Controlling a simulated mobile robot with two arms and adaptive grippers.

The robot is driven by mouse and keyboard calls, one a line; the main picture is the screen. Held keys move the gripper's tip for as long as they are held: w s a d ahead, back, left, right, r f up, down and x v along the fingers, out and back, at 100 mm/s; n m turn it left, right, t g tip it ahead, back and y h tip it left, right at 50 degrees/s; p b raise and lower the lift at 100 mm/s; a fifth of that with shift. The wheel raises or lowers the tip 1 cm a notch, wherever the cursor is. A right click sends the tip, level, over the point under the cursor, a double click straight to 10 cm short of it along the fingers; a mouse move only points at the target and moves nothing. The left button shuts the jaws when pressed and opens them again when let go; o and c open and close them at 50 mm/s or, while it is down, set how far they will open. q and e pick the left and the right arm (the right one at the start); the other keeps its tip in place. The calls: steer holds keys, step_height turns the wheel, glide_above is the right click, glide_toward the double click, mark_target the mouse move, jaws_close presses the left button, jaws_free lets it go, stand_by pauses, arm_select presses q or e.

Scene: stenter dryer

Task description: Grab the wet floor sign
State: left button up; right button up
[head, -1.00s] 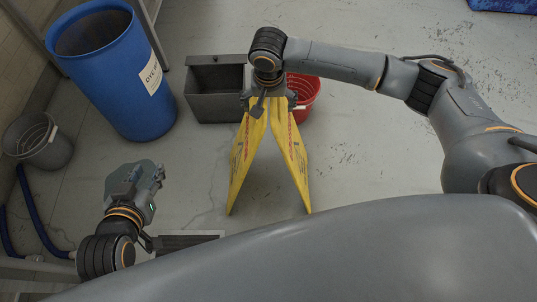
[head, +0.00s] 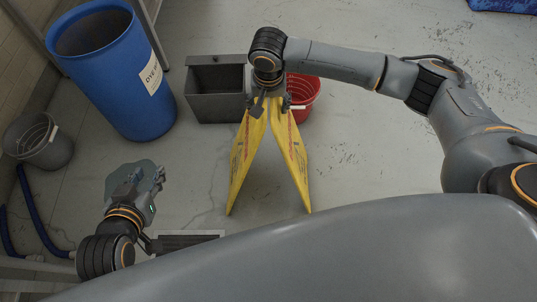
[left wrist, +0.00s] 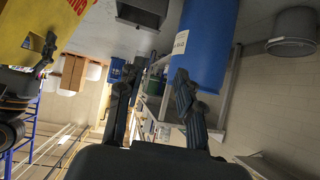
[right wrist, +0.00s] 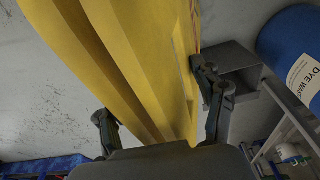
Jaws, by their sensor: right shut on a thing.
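The yellow wet floor sign (head: 241,165) stands like an A-frame on the floor in the middle of the head view, its two panels spread apart at the bottom. My right gripper (head: 268,102) is at its top and shut on it. In the right wrist view the sign (right wrist: 130,60) fills the space between the two fingers of the right gripper (right wrist: 160,100). My left gripper (head: 146,178) is open and empty at the lower left, apart from the sign. Its fingers are spread in the left wrist view (left wrist: 152,95), where part of the sign (left wrist: 40,32) shows at the upper left.
A blue drum (head: 110,75), a grey metal bin (head: 205,108) and a red bucket (head: 302,92) stand behind the sign. A grey bucket (head: 40,140) and a blue hose (head: 35,215) are at the left. The floor to the right is clear.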

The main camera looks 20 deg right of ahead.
steer(key=c, duration=0.5)
